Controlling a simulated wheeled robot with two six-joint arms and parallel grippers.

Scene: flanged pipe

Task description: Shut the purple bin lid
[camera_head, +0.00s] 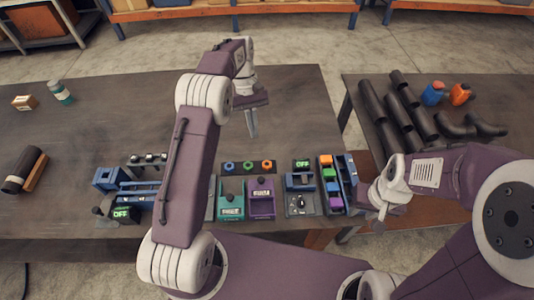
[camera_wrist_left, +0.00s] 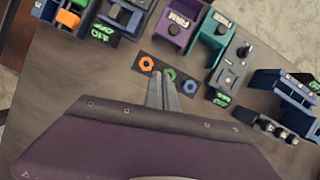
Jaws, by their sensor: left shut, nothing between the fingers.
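The purple bin (camera_head: 262,207) stands on the near part of the table, right of a teal bin (camera_head: 230,200).
A panel of coloured hex nuts (camera_head: 248,166) lies just beyond the bins. An OFF switch unit (camera_head: 301,188) and a tray of coloured blocks (camera_head: 331,185) stand to the right. Blue fixtures (camera_head: 125,185) are at the left. Dark pipes (camera_head: 400,110) lie on the right table. The table's far middle is clear.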

